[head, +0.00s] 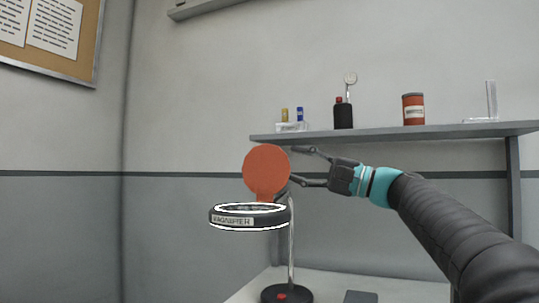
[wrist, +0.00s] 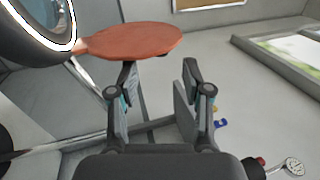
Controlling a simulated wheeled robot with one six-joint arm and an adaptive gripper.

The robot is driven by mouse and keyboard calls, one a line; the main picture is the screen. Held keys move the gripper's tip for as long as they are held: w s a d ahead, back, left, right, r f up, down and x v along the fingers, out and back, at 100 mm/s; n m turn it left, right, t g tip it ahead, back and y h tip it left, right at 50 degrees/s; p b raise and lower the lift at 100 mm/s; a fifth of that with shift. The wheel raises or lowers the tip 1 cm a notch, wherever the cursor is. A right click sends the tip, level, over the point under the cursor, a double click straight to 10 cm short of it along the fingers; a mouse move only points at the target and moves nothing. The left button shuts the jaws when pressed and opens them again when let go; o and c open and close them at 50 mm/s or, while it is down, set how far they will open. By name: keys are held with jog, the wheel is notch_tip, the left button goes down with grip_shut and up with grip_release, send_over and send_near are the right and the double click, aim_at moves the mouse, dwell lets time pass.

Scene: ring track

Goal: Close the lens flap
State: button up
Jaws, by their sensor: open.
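The lens flap, an orange-red round disc (head: 266,169), stands upright above the magnifier's ring head, joined to it by a short tab. The magnifier (head: 250,222) is a dark ring with a lit white rim and a label, on a thin stand with a round black base (head: 287,294). My gripper (head: 298,166) is open and empty, its fingers at the flap's right edge. The wrist view shows the flap (wrist: 130,39) just beyond the open fingers (wrist: 160,74), nearer the left one. The lit ring (wrist: 45,22) is at upper left. Whether a finger touches the flap I cannot tell.
A grey shelf (head: 400,132) behind holds a dark bottle (head: 343,116), a red can (head: 413,109) and small items. A pale table (head: 385,285) lies below, with a dark flat object (head: 361,297). The space left of the magnifier is clear.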

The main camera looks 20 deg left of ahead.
aim_at(270, 157)
jog(key=p+x, duration=0.1)
jog(key=x, duration=0.6)
jog(key=shift+a, duration=0.1)
grip_shut()
